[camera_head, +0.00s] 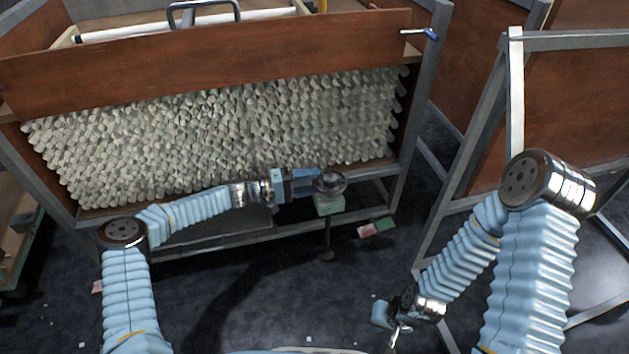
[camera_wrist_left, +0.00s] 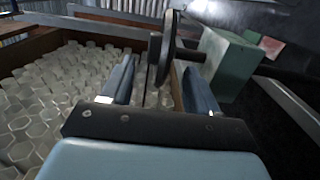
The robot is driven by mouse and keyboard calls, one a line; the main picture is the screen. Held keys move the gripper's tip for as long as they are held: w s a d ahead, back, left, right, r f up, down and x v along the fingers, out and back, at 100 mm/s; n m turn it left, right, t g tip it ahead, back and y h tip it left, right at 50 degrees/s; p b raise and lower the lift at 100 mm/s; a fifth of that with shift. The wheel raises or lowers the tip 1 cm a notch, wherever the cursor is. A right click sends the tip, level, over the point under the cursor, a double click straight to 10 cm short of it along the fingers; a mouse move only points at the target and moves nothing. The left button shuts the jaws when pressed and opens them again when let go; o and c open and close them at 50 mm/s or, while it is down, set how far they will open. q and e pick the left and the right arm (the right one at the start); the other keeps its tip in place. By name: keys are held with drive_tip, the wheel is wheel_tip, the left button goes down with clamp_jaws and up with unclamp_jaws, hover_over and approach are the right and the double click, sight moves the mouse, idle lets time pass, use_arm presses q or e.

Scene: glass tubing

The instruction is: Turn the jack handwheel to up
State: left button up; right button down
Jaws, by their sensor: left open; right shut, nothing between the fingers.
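The jack handwheel (camera_head: 330,182) is a dark round disc on the pale green jack box (camera_head: 328,206), at the front of the rack. In the left wrist view the handwheel (camera_wrist_left: 166,48) shows nearly edge-on, with a short knob on its near side and the green box (camera_wrist_left: 225,62) behind it to the right. My left gripper (camera_head: 312,182) is open at the wheel. Its fingers (camera_wrist_left: 163,82) lie either side of the rim's line; whether they touch it I cannot tell. My right gripper (camera_head: 391,322) is shut and empty, low and away from the jack. The wheel's marking is not legible.
A metal frame (camera_head: 460,150) with brown panels stands to the right. Red and green pieces (camera_head: 376,228) lie below right of the jack. The dark floor in front is mostly clear.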

use_arm(q)
drive_tip(key=shift+x, duration=0.8)
